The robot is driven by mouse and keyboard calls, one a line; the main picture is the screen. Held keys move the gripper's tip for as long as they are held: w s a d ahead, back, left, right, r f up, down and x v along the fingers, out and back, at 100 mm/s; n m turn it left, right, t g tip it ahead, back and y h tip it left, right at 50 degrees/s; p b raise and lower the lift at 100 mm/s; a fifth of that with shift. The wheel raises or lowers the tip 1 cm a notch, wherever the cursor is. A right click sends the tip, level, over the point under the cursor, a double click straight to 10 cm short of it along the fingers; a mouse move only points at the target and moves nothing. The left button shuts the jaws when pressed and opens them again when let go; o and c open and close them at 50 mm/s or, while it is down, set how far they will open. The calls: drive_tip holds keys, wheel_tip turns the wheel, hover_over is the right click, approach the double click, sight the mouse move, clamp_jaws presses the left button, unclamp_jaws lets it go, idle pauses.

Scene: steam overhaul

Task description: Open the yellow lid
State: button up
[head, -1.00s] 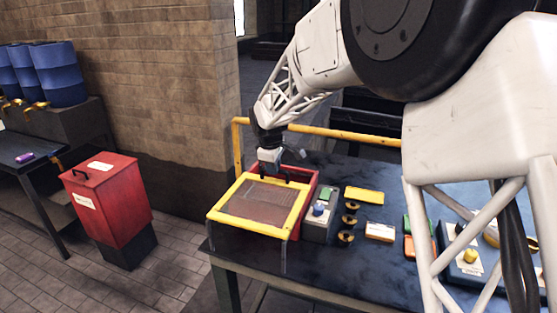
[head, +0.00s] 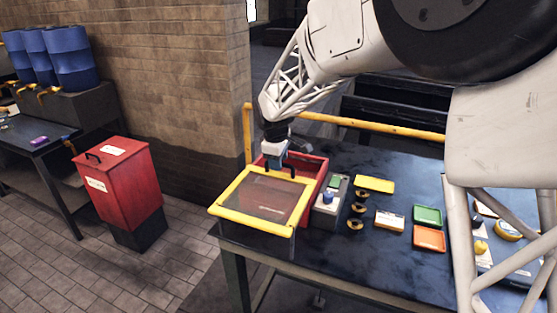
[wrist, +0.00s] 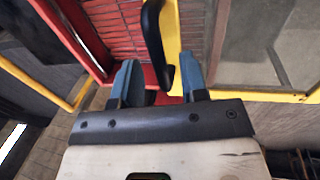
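The yellow lid (head: 229,194) is a yellow frame around a see-through panel. It lies over the front of a red box (head: 318,168), whose back part shows uncovered behind it. The lid's black handle (head: 291,168) stands on its back edge; in the wrist view the handle (wrist: 152,38) reaches in between my fingers. My gripper (head: 277,168) is at this back edge. In the wrist view its blue fingers (wrist: 160,78) are apart, with the handle's end between them and visible gaps beside it. The box's red ribbed inside (wrist: 108,25) shows to the left of the lid.
A grey control box with a blue knob (head: 327,197) stands right of the red box. Black rings, a yellow block (head: 375,184) and coloured trays lie further right on the dark table (head: 340,252). A yellow rail (head: 370,127) runs behind. A red bin (head: 120,185) stands left.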

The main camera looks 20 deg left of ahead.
idle(0.3)
wheel_tip(320, 180, up, 8)
drive_tip(key=s, duration=0.1)
drive_tip(key=shift+s+f, duration=0.15)
drive_tip(key=shift+s, duration=0.1)
idle(0.3)
drive_tip(key=shift+d, duration=0.1)
idle(0.3)
drive_tip(key=s+d+r+m, duration=0.2)
drive_tip(key=s+d+m, duration=0.15)
drive_tip(key=d, duration=0.65)
drive_tip(key=s+d+r+m, duration=0.2)
drive_tip(key=s+d, duration=0.2)
drive_tip(key=d, duration=0.6)
drive_tip(key=s+d+r+m, duration=0.2)
drive_tip(key=s+d+m, duration=0.15)
drive_tip(key=d, duration=0.65)
drive_tip(key=s+d+f+m, duration=0.2)
drive_tip(key=s+d+m, duration=0.2)
drive_tip(key=s+d, duration=0.5)
drive_tip(key=s+d+f+m, duration=0.3)
drive_tip(key=s+d+m, duration=0.2)
drive_tip(key=s+d, duration=0.5)
drive_tip(key=s, duration=0.5)
drive_tip(key=shift+s+f, duration=0.3)
